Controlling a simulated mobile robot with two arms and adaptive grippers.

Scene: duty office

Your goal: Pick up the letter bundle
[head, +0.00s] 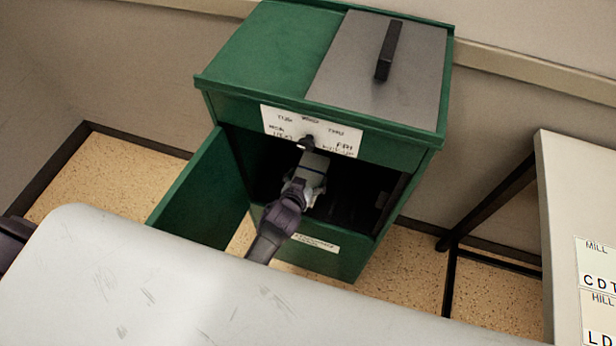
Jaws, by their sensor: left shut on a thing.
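The letter bundle (315,163) is a small pale stack with a dark band across it. It shows in the head view in the open front of a green collection box (260,55). My left gripper (303,186) is shut on its near end. The gripper's fingers hide part of the bundle. Whether the bundle touches the inside of the box cannot be told. My right gripper is not in view.
The box's green door (205,195) stands open to the left. A lettered white label (311,131) is above the opening. A grey panel with a black handle (388,50) is on top. A pale table (570,200) with name cards stands at right.

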